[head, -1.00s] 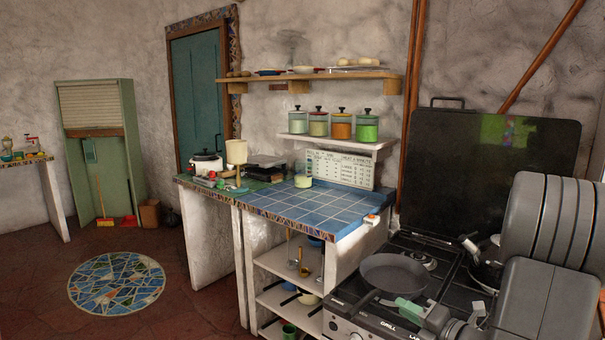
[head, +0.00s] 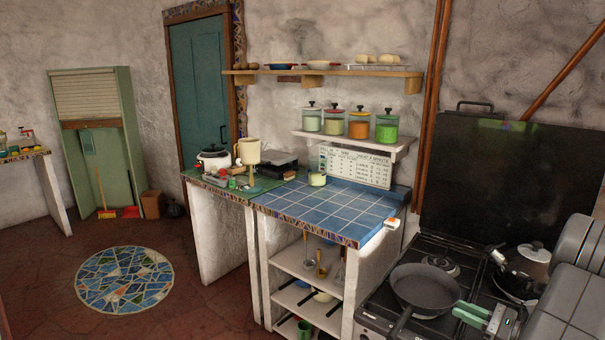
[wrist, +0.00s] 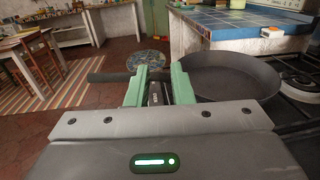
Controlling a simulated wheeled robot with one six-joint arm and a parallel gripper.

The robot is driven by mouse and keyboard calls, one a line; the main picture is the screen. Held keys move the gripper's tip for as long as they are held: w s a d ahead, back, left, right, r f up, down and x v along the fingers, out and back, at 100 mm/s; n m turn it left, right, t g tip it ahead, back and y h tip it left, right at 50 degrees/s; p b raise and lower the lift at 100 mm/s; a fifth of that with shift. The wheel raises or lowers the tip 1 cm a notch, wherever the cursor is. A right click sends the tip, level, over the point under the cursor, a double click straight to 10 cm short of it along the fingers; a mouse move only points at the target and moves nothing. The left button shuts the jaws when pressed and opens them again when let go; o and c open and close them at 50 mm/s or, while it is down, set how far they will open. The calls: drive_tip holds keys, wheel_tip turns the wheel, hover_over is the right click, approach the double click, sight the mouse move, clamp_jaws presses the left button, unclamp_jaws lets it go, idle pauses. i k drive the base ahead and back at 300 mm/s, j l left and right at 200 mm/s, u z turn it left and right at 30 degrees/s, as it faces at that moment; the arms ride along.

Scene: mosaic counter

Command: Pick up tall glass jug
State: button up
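I cannot make out a tall glass jug for certain in the views from now. A small clear vessel (head: 27,138) stands on the far left counter, too small to identify. In the head view my gripper (head: 473,314) is low at the right, beside the frying pan (head: 425,290) above the stove. The pan also shows in the wrist view (wrist: 232,80).
The blue tiled counter (head: 325,208) is mostly clear, with a small pale cup (head: 317,179) at its back. Several lidded jars (head: 334,121) stand on the lower wall shelf. A lidded pot (head: 527,264) is on the stove. Open floor (head: 190,300) lies at left.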

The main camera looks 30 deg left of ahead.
sight(316, 165)
drive_tip(key=i+j, duration=0.1)
drive_tip(key=j, duration=0.35)
drive_tip(key=i+j, duration=0.1)
drive_tip(key=j, duration=0.4)
drive_tip(key=i+j, duration=0.1)
drive_tip(key=j, duration=0.35)
drive_tip(key=j+u, duration=0.1)
drive_tip(key=j, duration=0.35)
drive_tip(key=i+j, duration=0.2)
drive_tip(key=j, duration=0.3)
drive_tip(key=i+j, duration=0.25)
drive_tip(key=i, duration=0.3)
drive_tip(key=i+j, duration=0.2)
drive_tip(key=i, duration=0.3)
drive_tip(key=i+j+u, duration=0.1)
drive_tip(key=i+j, duration=0.15)
drive_tip(key=i, duration=0.3)
